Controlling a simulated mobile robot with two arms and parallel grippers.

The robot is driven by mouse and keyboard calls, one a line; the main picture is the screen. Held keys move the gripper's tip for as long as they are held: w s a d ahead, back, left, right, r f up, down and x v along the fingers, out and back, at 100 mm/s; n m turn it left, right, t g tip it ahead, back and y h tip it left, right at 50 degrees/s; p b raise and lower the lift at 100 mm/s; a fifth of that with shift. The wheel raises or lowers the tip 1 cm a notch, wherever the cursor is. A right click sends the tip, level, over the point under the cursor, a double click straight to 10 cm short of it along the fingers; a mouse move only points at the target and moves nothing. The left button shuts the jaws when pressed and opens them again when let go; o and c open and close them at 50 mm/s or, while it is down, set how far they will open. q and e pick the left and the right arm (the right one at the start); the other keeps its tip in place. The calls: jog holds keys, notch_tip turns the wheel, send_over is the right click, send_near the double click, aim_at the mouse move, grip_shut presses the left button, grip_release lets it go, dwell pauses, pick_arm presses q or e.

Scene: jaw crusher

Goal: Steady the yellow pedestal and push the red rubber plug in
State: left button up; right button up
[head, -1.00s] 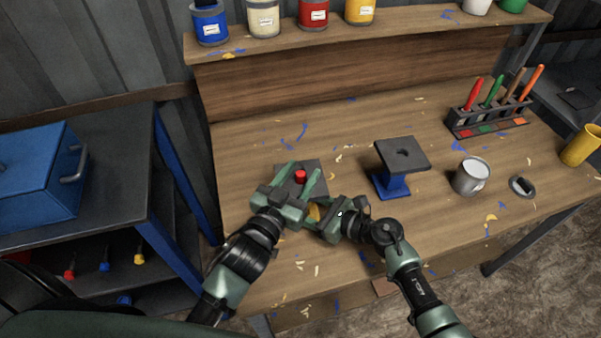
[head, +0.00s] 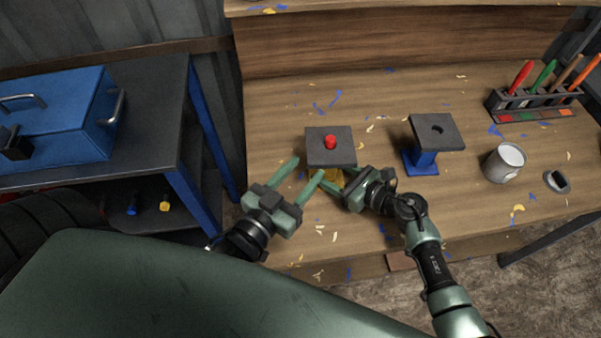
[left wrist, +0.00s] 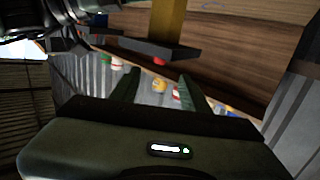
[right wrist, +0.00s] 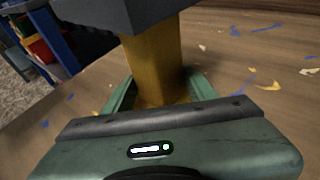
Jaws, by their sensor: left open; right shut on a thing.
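The yellow pedestal has a dark square top plate (head: 318,157) and a yellow column, mostly hidden in the head view and clear in the right wrist view (right wrist: 152,62). The red rubber plug (head: 330,141) stands upright at the middle of the plate; how deep it sits I cannot tell. In the left wrist view the plug (left wrist: 160,61) shows upside down beyond my fingers. My right gripper (head: 331,182) is shut on the yellow column below the plate. My left gripper (head: 308,167) is open and empty, at the plate's front-left, apart from the plug.
A blue pedestal (head: 425,160) with a holed dark plate stands to the right. Beyond it are a grey cup (head: 503,164), a small dark object (head: 557,181) and a tool rack (head: 520,104). A blue box (head: 60,115) sits on the side table.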

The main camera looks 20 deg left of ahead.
pick_arm(q)
jog(key=shift+s, duration=0.3)
pick_arm(e)
jog(key=o, duration=1.1)
jog(key=shift+c, duration=0.2)
jog(key=v, duration=1.2)
jog(key=shift+s+d, duration=0.1)
